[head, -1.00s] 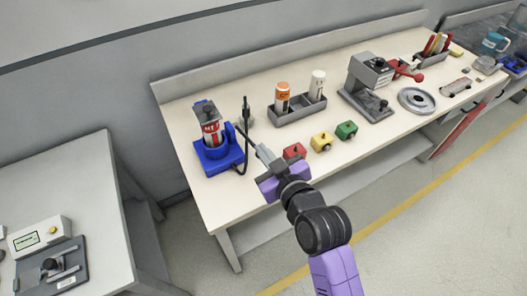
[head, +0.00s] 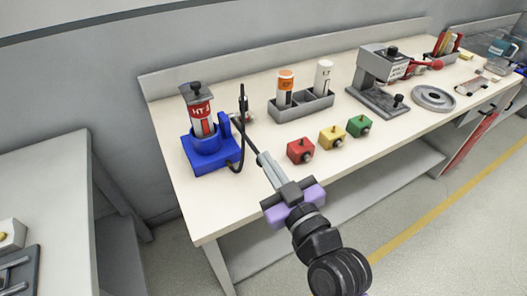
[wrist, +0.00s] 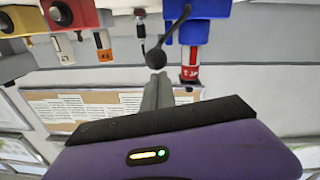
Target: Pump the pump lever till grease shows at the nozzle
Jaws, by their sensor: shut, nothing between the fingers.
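The grease pump (head: 212,160) stands at the bench's left end, with a blue base and a red and white cartridge (head: 201,120). Its thin black pump lever (head: 246,134) slopes down toward the bench front. In the wrist view the lever ends in a black ball knob (wrist: 155,57). My gripper (head: 262,157) is shut and empty, its fingertips at the knob end; the wrist view shows the tips (wrist: 157,77) right by the knob. I cannot tell whether they touch. The black hose loops to an upright nozzle (head: 243,100) behind the lever. Grease there is too small to tell.
A red block (head: 300,150), a yellow block (head: 332,137) and a green block (head: 359,126) sit right of my gripper. A grey tray (head: 303,108) with two bottles stands behind them. A grey press (head: 378,85) is farther right. Clear bench top lies at the front.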

